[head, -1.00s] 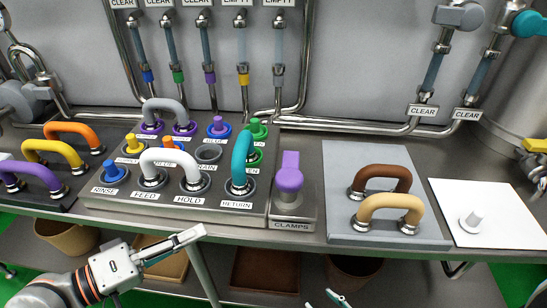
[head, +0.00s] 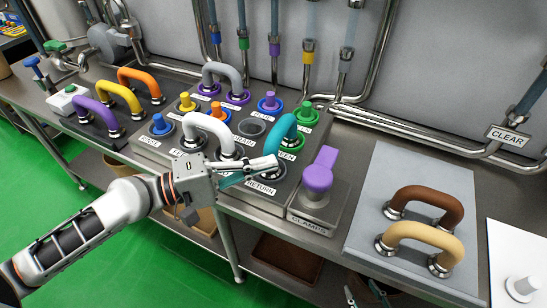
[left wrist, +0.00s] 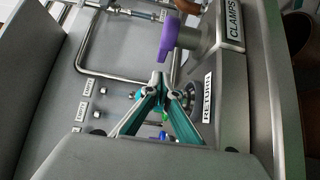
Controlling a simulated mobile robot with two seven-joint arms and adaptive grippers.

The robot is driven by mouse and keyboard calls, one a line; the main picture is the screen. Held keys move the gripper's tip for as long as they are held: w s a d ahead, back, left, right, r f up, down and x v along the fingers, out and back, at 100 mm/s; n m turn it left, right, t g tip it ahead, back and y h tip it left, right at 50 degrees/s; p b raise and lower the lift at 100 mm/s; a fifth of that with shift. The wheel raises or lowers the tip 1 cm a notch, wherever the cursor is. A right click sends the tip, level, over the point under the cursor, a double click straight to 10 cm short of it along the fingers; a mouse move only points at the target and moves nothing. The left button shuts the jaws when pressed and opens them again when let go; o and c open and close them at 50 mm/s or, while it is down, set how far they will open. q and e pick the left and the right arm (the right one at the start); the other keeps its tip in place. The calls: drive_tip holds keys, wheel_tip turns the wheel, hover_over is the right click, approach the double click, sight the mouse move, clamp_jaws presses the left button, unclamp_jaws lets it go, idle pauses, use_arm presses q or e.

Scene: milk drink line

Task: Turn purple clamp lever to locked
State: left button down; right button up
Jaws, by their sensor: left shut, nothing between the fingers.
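The purple clamp lever (head: 318,175) stands on a grey base labelled CLAMPS at the right end of the control panel. Its handle points up and slightly right, toward the back. It also shows at the top of the left wrist view (left wrist: 168,38), just beyond the fingertips. My left gripper (head: 274,165) is shut and empty, left of the lever and in front of the teal handle, near the RETURN label. In the left wrist view its fingertips (left wrist: 165,88) meet, with a gap to the lever. My right gripper (head: 364,293) shows only fingertips at the bottom edge, spread apart.
The teal handle (head: 280,137) and white handle (head: 208,127) rise close to my left gripper. A grey board (head: 393,176) with brown (head: 428,199) and tan (head: 425,230) handles lies right of the clamp. Pipes run along the back wall.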

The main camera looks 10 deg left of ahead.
sight(320, 152)
use_arm(q)
drive_tip(key=p+x, duration=0.1)
drive_tip(key=x, duration=0.2)
drive_tip(key=p+x, duration=0.1)
drive_tip(key=x, duration=0.2)
drive_tip(key=shift+w+d+r, duration=0.15)
drive_tip(key=shift+d+r, duration=0.05)
drive_tip(key=shift+d, duration=0.15)
drive_tip(key=shift+w+d+f+p, duration=0.15)
drive_tip(key=shift+w+d+p, duration=0.2)
drive_tip(key=shift+d, duration=0.3)
drive_tip(key=shift+x, duration=0.9)
drive_tip(key=shift+d, duration=0.4)
